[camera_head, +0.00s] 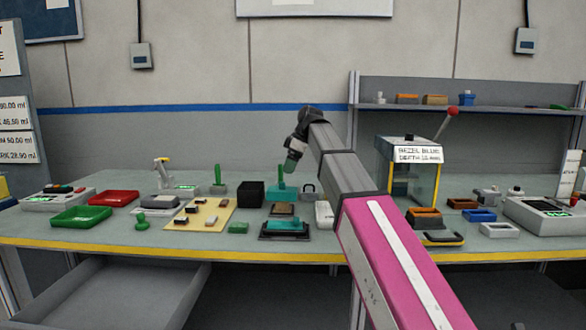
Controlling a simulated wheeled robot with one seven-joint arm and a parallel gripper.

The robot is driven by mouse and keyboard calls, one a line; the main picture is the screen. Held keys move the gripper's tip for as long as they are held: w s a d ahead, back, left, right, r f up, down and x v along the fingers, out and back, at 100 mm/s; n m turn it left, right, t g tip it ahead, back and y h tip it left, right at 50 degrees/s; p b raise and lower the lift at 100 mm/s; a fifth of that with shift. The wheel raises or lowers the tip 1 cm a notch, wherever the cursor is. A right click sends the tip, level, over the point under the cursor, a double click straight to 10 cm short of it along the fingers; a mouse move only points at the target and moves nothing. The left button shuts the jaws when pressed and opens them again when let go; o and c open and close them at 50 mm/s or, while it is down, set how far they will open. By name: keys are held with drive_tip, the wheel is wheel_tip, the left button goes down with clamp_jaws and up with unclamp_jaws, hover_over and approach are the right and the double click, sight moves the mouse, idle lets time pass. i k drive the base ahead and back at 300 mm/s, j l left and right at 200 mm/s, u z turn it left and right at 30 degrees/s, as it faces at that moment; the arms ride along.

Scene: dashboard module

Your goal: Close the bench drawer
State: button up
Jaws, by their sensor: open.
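The bench drawer (105,292) is a grey, open-topped box pulled out below the left part of the bench. I see its inside, which looks empty, and its right side wall; its lower front is cut off by the picture edge. My gripper (290,167) hangs above the middle of the bench, at the end of my arm, to the right of the drawer and well above it. It is open, small in the picture and apart from the drawer; I see nothing held in it.
The bench top (90,234) has a yellow front edge above the drawer. My arm crosses the bench's front right of centre.

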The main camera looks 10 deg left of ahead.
sight(120, 299)
drive_tip(key=k, duration=1.5)
